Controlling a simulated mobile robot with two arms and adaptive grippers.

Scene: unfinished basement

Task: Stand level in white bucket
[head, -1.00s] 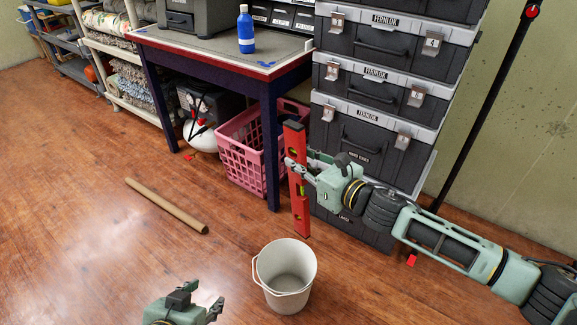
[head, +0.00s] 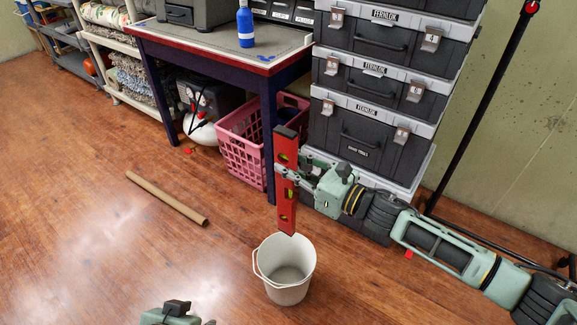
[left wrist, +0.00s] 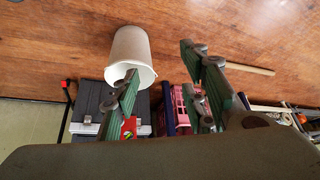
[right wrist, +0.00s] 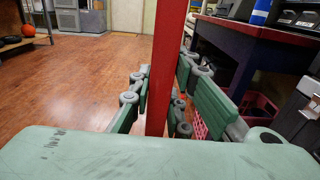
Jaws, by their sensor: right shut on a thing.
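The red level (head: 286,212) is upright in my right gripper (head: 283,173), which is shut on its middle. In the head view its lower end meets the back rim of the white bucket (head: 287,293); whether it is over the opening or behind it I cannot tell. The bucket stands upright on the floor, its visible inside empty. In the right wrist view the level (right wrist: 166,70) runs between the fingers. My left gripper, low in the head view and partly cut off, shows open and empty in the left wrist view (left wrist: 160,75), which also shows the bucket (left wrist: 130,50).
A cardboard tube (head: 167,198) lies on the floor to the left. A pink basket (head: 240,150) sits under the workbench (head: 200,50). Stacked grey tool cases (head: 375,85) stand behind my right arm. The floor around the bucket's left is clear.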

